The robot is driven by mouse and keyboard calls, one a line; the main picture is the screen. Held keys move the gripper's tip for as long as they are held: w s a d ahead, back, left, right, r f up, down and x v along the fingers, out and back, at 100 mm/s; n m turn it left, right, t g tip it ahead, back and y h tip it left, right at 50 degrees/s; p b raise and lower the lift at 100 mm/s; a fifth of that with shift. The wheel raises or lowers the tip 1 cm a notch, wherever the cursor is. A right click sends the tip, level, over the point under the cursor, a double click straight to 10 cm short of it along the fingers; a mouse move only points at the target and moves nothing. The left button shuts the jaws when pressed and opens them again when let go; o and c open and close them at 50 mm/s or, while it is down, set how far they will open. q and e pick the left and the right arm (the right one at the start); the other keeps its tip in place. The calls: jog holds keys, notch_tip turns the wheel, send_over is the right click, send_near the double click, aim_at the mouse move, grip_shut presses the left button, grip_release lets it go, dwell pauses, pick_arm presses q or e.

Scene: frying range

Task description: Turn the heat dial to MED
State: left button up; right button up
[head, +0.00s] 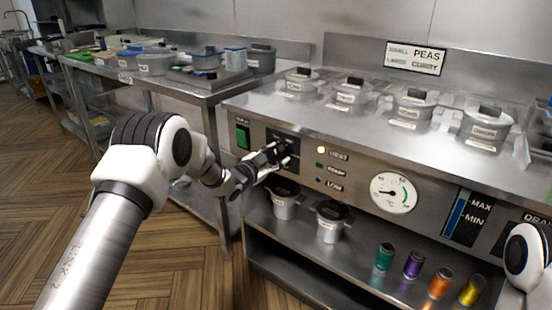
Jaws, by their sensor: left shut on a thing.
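The heat dial sits on a dark square plate (285,168) on the left part of the range's steel front panel. My left gripper (277,154) reaches in from the left and is shut on the dial, its fingers at the dark plate. The gripper mostly hides the dial, so its pointer and the setting it stands at cannot be read. A piece of my right arm shows at the right edge; its gripper is out of view.
A green switch (243,137) is left of the dial plate. Lidded pots (410,107) stand above; several coloured containers (413,264) stand on the lower shelf.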

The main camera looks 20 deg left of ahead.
pick_arm(q)
jog(key=m+b, duration=0.1)
jog(key=m, duration=0.3)
jog(key=shift+b, duration=0.35)
jog(key=shift+m+b, duration=0.85)
jog(key=shift+m, duration=1.35)
jog(key=o, duration=1.2)
jog(key=shift+c, duration=0.2)
jog(key=v, duration=1.2)
jog(key=shift+d, duration=0.2)
